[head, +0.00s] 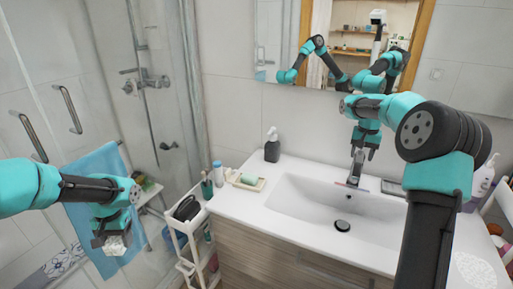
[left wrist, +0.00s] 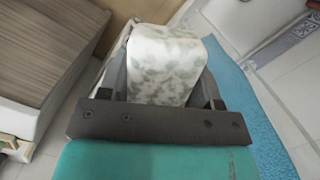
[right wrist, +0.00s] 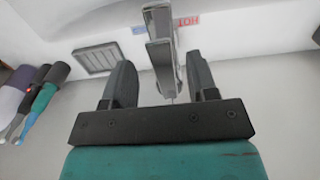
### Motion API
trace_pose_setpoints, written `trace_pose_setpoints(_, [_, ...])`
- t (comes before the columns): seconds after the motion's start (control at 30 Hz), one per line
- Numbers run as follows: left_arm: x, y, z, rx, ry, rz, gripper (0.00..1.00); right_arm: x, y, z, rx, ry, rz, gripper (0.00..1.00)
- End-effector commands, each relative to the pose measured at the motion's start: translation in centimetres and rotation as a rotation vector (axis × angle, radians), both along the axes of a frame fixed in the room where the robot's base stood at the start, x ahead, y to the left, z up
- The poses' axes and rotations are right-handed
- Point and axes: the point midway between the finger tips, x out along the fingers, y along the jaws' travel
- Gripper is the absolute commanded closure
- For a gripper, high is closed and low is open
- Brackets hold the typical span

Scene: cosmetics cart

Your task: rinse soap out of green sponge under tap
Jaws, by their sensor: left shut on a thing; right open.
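The sponge (head: 117,245) is pale with patchy green showing through white foam. It fills the left wrist view's upper middle (left wrist: 165,65). My left gripper (head: 113,238) is shut on it, held in the air left of the cart, in front of the blue towel. The metal tap (head: 355,168) stands at the back of the white sink (head: 290,195). My right gripper (head: 364,143) is open at the tap; in the right wrist view the tap's metal lever (right wrist: 163,50) lies between its fingers, with no clear contact. No running water shows.
A white cart (head: 186,232) is between my left gripper and the counter. A blue towel (head: 93,200) hangs at left. Bottles (head: 482,180) stand at right.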

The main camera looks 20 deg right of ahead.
Motion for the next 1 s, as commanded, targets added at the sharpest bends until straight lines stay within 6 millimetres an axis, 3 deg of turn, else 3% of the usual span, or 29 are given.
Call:
trace_pose_setpoints(0.2, [0.0,0.0,0.0,0.0,0.0,0.0,0.61,0.0,0.0,-2.1,0.0,0.001,0.001,0.47])
trace_pose_setpoints(0.53, [0.0,0.0,0.0,0.0,0.0,0.0,0.61,0.0,0.0,-2.4,0.0,0.0,0.0,0.47])
trace_pose_setpoints(1.0, [0.0,0.0,0.0,0.0,0.0,0.0,0.61,0.0,0.0,-2.4,0.0,0.0,0.0,0.92])
